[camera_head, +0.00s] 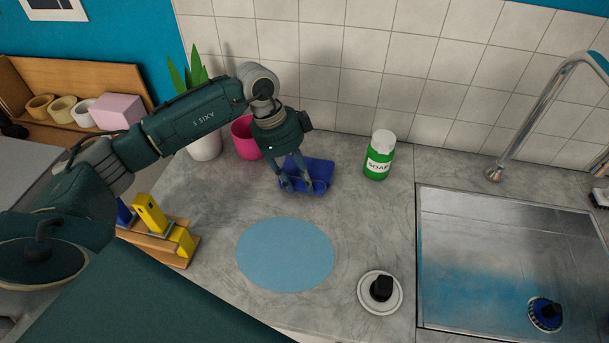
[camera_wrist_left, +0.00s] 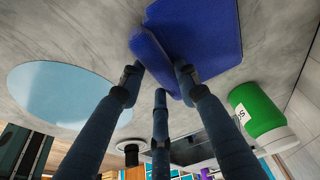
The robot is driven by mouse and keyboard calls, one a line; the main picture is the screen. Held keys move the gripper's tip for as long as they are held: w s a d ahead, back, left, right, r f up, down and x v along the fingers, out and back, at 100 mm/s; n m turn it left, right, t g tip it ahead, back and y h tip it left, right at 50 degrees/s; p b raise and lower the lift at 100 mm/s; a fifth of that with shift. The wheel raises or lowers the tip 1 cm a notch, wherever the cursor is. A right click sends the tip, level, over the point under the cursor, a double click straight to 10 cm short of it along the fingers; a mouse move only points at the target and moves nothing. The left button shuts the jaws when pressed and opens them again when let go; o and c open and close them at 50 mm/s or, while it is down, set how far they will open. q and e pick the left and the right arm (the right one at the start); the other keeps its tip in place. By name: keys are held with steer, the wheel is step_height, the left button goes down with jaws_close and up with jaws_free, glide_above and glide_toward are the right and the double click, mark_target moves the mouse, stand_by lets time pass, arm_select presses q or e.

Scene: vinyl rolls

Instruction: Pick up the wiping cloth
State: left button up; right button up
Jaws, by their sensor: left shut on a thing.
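The wiping cloth (camera_head: 320,170) is dark blue and lies on the grey counter near the tiled wall. It also shows in the left wrist view (camera_wrist_left: 205,30), with a flat part on the counter and a raised fold between my fingers. My left gripper (camera_head: 297,186) reaches down over the cloth's near left part and is shut on that fold. Its fingers also show in the left wrist view (camera_wrist_left: 158,82), pressing the fold from both sides. My right gripper is in neither view.
A green soap bottle (camera_head: 380,155) stands just right of the cloth. A pink pot (camera_head: 244,138) and a white plant pot (camera_head: 205,142) stand to the left. A light blue round mat (camera_head: 286,255) lies in front, with a black-knobbed white disc (camera_head: 367,296) nearby. The sink (camera_head: 500,250) is at right.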

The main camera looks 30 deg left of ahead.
arm_select(q)
step_height(320, 180, up, 20)
steer(key=b, duration=0.2)
steer(key=shift+b, duration=0.35)
steer(key=shift+o, duration=0.9)
jaws_close()
stand_by(0.5)
